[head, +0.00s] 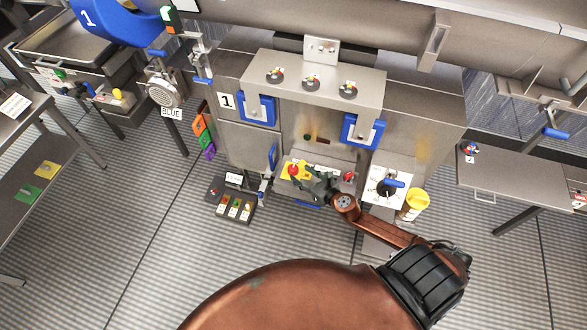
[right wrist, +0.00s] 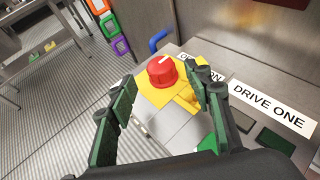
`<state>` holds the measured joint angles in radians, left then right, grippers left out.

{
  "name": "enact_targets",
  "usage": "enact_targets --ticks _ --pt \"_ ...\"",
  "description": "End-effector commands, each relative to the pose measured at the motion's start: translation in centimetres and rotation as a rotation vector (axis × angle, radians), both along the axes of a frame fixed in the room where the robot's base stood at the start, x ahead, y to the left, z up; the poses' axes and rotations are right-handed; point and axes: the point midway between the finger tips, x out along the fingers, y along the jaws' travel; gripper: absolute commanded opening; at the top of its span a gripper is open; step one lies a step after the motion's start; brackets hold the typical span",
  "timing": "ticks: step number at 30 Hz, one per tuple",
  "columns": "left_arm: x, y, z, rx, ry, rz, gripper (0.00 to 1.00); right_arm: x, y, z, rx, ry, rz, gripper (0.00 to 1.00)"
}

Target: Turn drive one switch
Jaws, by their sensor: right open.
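A control panel (head: 325,160) sits on the front of the steel machine. On its left a red knob (head: 293,170) with a white mark stands on a yellow plate (right wrist: 149,95); the knob also shows in the right wrist view (right wrist: 162,72). A white DRIVE ONE label (right wrist: 270,108) lies to the right, with dark green squares (right wrist: 275,141) beside it. A second red part (head: 348,177) shows right of the gripper; I cannot tell if it is the drive one switch. My right gripper (head: 312,178) is open and empty over the panel, its fingers pointing toward the red knob. My left gripper is out of view.
A white plate with a dark-and-blue switch (head: 390,185) and a yellow cup (head: 414,204) are right of the panel. A box with coloured buttons (head: 236,206) stands lower left. Blue handles (head: 272,156) stick out nearby. A side table (head: 515,180) stands at right.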

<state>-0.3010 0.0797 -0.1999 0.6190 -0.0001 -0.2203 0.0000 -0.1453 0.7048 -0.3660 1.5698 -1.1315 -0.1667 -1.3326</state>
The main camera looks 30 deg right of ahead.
Motion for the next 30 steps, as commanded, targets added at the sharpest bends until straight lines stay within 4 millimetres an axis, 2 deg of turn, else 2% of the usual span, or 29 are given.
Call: enact_targets --ticks 6,12,23,30 --pt "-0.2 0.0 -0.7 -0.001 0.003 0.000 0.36 3.4 0.3 -1.4 0.007 -0.001 -0.004 0.46" --pt "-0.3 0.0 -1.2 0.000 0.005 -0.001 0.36 5.4 0.4 -2.2 0.007 -0.001 -0.005 0.46" --pt "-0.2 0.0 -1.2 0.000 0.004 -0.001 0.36 5.9 0.5 -2.4 0.009 -0.001 -0.006 0.46" --pt "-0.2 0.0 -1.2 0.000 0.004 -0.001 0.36 5.9 0.5 -2.3 0.009 -0.001 -0.006 0.31"
